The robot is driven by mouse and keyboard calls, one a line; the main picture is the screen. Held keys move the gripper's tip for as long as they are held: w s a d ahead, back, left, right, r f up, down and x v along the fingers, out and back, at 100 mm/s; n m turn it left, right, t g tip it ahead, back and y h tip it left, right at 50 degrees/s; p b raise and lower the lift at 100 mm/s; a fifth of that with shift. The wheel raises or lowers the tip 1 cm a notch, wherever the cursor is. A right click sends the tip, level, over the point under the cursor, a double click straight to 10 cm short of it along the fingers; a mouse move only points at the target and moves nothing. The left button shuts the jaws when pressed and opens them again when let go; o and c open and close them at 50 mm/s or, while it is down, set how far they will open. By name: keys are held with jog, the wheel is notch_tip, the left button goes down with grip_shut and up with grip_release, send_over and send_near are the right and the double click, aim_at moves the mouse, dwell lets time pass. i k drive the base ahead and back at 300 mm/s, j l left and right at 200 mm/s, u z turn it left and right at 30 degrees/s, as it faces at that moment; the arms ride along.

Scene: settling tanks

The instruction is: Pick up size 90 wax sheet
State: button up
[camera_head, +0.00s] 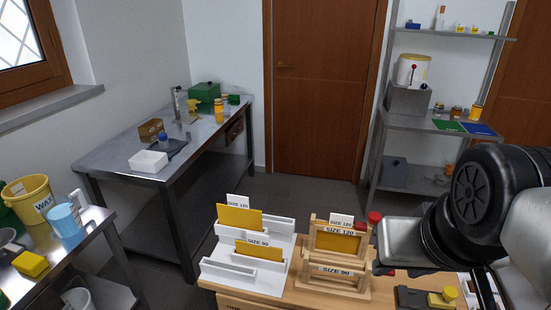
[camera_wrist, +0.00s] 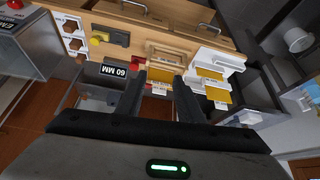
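A larger size 120 sheet (camera_head: 240,219) stands in the slot behind. In the wrist view the size 90 sheet (camera_wrist: 212,75) appears small, right of the fingers. My gripper (camera_wrist: 157,100) is open, with its two dark fingers apart and nothing between them. It is clear of the rack, to the rack's right in the head view, where its fingertips are hidden.
Wooden frames (camera_head: 338,262) labelled SIZE 120 and SIZE 90 stand right of the rack, the rear one holding a yellow sheet. A dark device with a yellow knob (camera_head: 442,299) sits at the bench's front right. A steel table (camera_head: 108,166) stands at left, with open floor behind the bench.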

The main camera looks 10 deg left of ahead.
aim_at(257, 246)
jog(key=j+u, duration=0.15)
jog(key=u, duration=0.6)
jog(key=i+j+z, duration=0.25)
jog(key=j, duration=0.2)
jog(key=i+j+z, duration=0.1)
jog(key=j+z, duration=0.15)
jog(key=j, duration=0.15)
jog(key=i+j+z, duration=0.1)
jog(key=j+z, duration=0.15)
jog(key=j, duration=0.25)
jog(key=j+z, duration=0.2)
jog(key=j, duration=0.25)
